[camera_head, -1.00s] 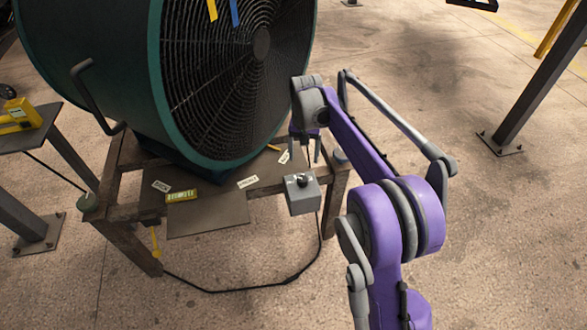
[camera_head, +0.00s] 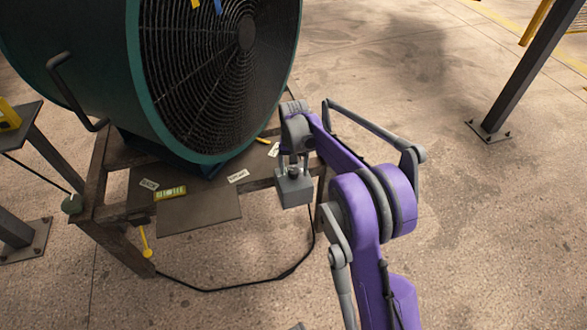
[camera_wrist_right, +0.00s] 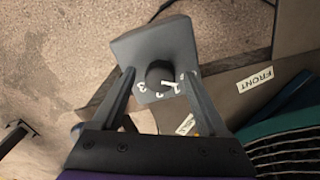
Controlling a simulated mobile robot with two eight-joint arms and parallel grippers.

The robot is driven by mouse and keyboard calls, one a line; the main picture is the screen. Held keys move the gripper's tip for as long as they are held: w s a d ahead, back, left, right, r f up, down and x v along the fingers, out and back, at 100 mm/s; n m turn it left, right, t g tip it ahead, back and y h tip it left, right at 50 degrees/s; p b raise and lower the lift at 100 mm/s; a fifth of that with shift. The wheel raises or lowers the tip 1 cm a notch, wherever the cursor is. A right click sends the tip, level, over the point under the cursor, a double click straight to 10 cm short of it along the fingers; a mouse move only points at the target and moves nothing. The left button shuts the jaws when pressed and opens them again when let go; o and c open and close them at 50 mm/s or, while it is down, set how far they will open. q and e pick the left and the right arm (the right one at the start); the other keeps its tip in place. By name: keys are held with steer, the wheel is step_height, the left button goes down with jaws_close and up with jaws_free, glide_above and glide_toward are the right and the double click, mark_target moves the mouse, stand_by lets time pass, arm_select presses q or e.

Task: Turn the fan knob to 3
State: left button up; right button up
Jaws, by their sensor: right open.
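The fan (camera_head: 215,75) is a large green drum with a black grille on a brown stand. Its grey control box (camera_head: 295,188) hangs at the stand's front right corner. The round dark knob (camera_wrist_right: 160,75) sits on the box face, with a white pointer and white numbers beside it, a 3 among them. The pointer is turned toward the lower right in the wrist view, away from the 3. My right gripper (camera_wrist_right: 157,85) is open, its fingers on either side of the knob, and I cannot tell whether they touch it. It also shows above the box in the head view (camera_head: 293,160).
A wooden stand (camera_head: 100,190) carries the fan, with labels and a yellow-green tag (camera_head: 170,193) on its shelf. A black cable (camera_head: 230,287) runs along the floor below. A dark steel post (camera_head: 530,75) stands at the right. Open floor lies between.

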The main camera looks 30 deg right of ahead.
jaws_close()
stand_by(0.3)
steer(key=shift+m, duration=0.3)
steer(key=m, duration=1.1)
steer(key=shift+m, duration=0.3)
steer(key=m, duration=0.6)
steer(key=shift+b, duration=0.4)
steer(key=m, duration=0.5)
steer(key=shift+m, duration=0.4)
